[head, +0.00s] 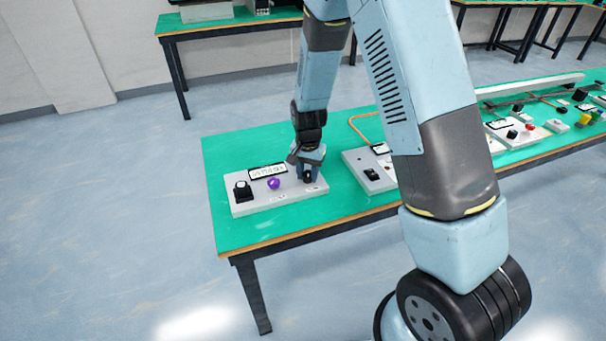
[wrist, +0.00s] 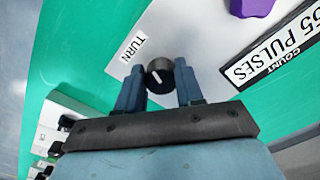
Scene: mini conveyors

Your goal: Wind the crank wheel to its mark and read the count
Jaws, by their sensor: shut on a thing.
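A pale panel (head: 250,206) lies on the near end of the green table. My gripper (head: 308,172) points down at the panel's right end. In the wrist view my gripper (wrist: 160,88) is shut on a black round knob (wrist: 160,76) with a white pointer line, one blue finger on each side. A label reading "TURN" (wrist: 133,46) is beside it. A count display (head: 267,171) also shows in the wrist view (wrist: 272,55); it seems to read "55 PULSES", partly cut off. No mark for the knob can be made out.
A purple knob (head: 273,183) and a black knob (head: 243,190) stand on the same panel, left of my gripper. A second panel (head: 358,158) is close on the right. Green tabletop (head: 232,150) is clear behind the first panel.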

